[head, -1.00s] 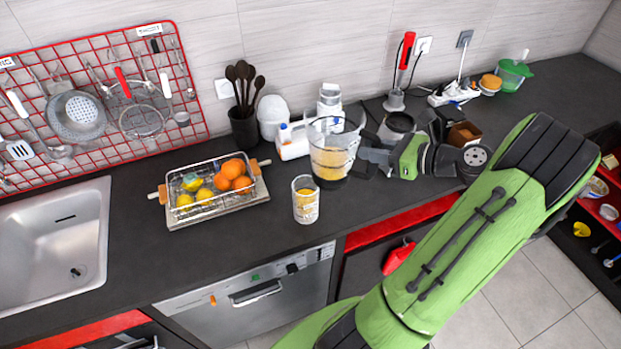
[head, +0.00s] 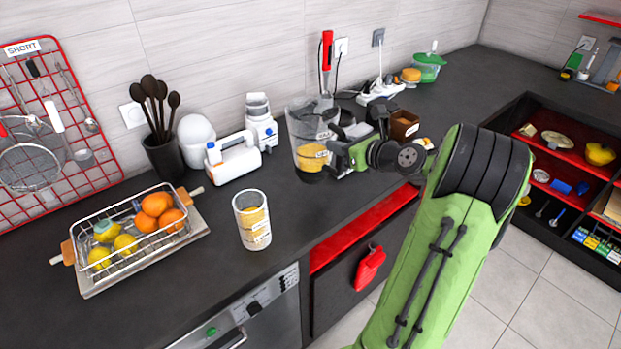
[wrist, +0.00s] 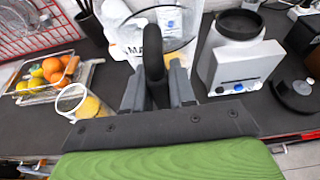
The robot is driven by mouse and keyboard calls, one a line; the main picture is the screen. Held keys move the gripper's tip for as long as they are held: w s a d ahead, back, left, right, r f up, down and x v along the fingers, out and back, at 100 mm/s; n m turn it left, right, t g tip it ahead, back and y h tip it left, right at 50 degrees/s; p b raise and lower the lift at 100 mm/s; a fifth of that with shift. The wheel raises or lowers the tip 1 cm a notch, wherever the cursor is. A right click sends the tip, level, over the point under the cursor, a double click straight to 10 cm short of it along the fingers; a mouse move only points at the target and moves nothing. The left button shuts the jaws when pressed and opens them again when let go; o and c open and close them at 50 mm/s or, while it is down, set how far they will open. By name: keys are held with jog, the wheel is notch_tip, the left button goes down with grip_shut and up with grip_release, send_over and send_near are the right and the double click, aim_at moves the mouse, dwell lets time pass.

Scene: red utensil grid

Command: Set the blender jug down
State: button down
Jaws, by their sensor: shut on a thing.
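The blender jug (head: 307,139) is clear, with a yellow lower part and a dark base, and looks upright over the worktop. My gripper (head: 343,153) is at its right side in the head view. In the wrist view my gripper (wrist: 158,92) is shut on the jug's black handle, with the clear jug wall (wrist: 187,22) beyond it. I cannot tell whether the jug's bottom touches the worktop.
A glass of yellow content (head: 252,222) stands front left of the jug. A brown box (head: 404,126) is at the right. Dark worktop (head: 300,205) is bare in front of the jug.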

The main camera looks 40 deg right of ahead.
aim_at(338, 173)
notch_tip(338, 173, down, 8)
jog(key=shift+f+b, duration=0.25)
jog(key=shift+b, duration=0.9)
jog(key=c, duration=0.9)
grip_release()
jog(key=shift+f, duration=0.1)
jog(key=shift+c, duration=0.2)
